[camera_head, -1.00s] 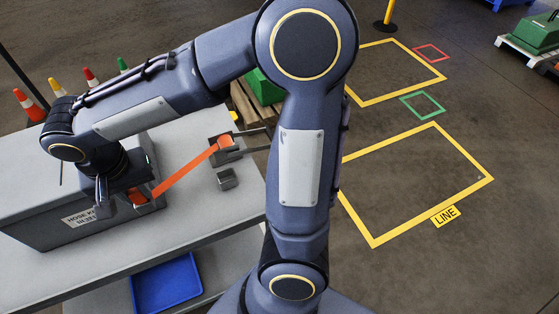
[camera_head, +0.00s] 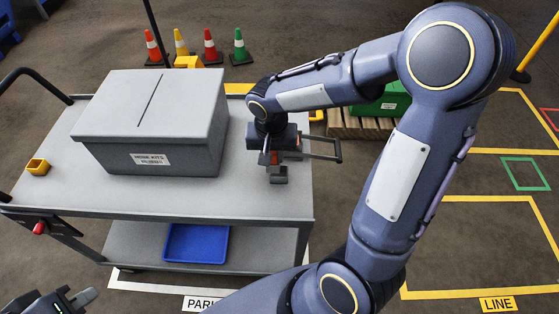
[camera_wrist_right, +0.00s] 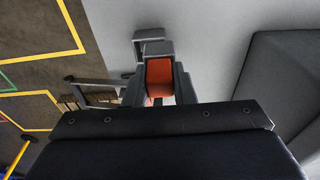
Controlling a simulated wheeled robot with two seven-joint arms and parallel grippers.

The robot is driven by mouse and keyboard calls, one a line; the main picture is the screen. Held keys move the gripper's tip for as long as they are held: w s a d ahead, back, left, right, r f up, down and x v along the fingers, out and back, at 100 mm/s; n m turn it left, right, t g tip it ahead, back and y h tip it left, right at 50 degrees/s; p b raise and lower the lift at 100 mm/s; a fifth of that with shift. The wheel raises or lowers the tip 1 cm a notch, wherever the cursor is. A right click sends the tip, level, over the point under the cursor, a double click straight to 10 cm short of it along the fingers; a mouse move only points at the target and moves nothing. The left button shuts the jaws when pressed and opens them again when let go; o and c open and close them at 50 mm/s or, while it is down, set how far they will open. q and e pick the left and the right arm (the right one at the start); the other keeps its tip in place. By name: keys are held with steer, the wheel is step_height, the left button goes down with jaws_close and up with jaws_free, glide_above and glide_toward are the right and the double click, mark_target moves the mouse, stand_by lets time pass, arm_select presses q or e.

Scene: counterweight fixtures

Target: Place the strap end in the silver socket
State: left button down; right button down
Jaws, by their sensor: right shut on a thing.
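My right gripper (camera_head: 270,158) points down over the right part of the grey cart top, beside a dark grey fixture. It is shut on the orange strap end (camera_wrist_right: 159,76), which shows between its fingers in the right wrist view. Only a small orange bit shows in the head view; the rest of the strap is hidden. A small grey block (camera_head: 278,175), perhaps the silver socket, stands just in front of the gripper; it also shows in the right wrist view (camera_wrist_right: 150,36). I cannot tell whether the strap touches it. My left gripper (camera_head: 62,301) is partly in view at the bottom left.
A large grey hose-kits box (camera_head: 150,120) stands left on the cart (camera_head: 250,203). A blue tray (camera_head: 196,243) is on the lower shelf. Several cones stand behind.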

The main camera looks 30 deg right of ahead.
steer(key=shift+w+d+f, duration=0.1)
steer(key=shift+d+f, duration=0.45)
steer(key=shift+f, duration=0.2)
steer(key=shift+d+f, duration=0.2)
steer(key=shift+f, duration=0.8)
steer(key=shift+d+f, duration=0.2)
steer(key=shift+f, duration=0.8)
steer(key=shift+f, duration=0.1)
steer(key=shift+f+b, duration=0.1)
steer(key=shift+b, duration=0.2)
steer(key=c, duration=1.2)
jaws_free()
steer(key=shift+r, duration=0.2)
